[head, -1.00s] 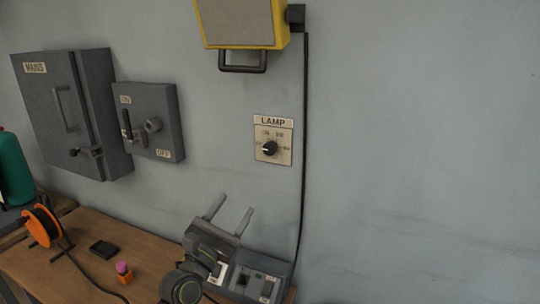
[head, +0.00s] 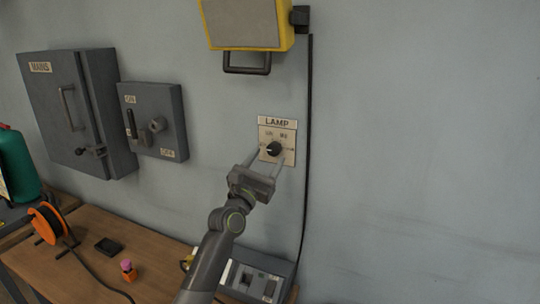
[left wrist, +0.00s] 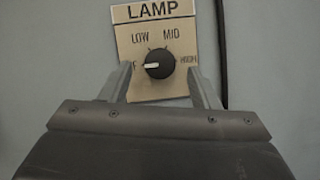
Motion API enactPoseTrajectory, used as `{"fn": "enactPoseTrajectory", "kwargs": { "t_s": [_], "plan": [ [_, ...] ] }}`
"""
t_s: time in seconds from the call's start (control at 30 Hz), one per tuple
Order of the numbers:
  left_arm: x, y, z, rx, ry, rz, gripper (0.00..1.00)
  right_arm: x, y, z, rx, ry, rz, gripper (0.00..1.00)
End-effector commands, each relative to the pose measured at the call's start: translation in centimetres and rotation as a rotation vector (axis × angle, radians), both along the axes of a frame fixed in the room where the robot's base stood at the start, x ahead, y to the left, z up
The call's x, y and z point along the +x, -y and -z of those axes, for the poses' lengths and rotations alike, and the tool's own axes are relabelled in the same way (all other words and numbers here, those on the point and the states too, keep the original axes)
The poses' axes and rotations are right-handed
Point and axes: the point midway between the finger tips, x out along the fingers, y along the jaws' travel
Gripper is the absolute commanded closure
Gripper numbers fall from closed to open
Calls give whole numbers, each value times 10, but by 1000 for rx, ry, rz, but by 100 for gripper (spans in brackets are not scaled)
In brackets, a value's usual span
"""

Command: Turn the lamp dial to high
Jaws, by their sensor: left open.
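The lamp dial (head: 273,149) is a round black knob on a cream plate (head: 289,134) labelled LAMP on the wall. In the left wrist view the dial (left wrist: 160,65) has a white pointer aimed left, toward the partly hidden OFF mark. LOW, MID and HIGH marks run around it to the right. My left gripper (head: 267,162) is open, its fingers on either side of the dial at its lower part. In the left wrist view the gripper (left wrist: 160,82) shows gaps between both fingers and the knob. My right gripper is out of view.
A yellow lamp (head: 245,25) hangs above, its black cable (head: 308,150) running down right of the plate. A switch box (head: 153,122) and MAINS cabinet (head: 70,110) are to the left. A bench (head: 90,235) below holds a cable reel (head: 47,223) and a grey socket box (head: 258,275).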

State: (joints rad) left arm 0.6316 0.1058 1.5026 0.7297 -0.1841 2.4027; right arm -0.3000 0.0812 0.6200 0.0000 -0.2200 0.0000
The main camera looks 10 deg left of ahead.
Motion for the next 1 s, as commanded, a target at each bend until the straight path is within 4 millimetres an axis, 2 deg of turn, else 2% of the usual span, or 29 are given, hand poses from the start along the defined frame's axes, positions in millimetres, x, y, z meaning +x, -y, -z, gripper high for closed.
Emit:
{"fn": "enactPoseTrajectory", "kwargs": {
  "t_s": [0.2, 0.57, 0.67, 0.9, 1.0],
  "plan": [
    [19, 5, -7, 0, 1, 0, 44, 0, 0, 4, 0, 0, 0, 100],
    [22, 6, -9, 1, 0, 0, 44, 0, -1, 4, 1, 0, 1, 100],
    [22, 6, -9, 0, 0, 0, 55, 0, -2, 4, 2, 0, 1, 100],
    [22, 6, -9, 0, 0, 0, 86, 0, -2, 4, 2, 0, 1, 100],
    [22, 6, -9, 1, 0, 0, 89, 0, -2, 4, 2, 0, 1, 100]
  ]
}}
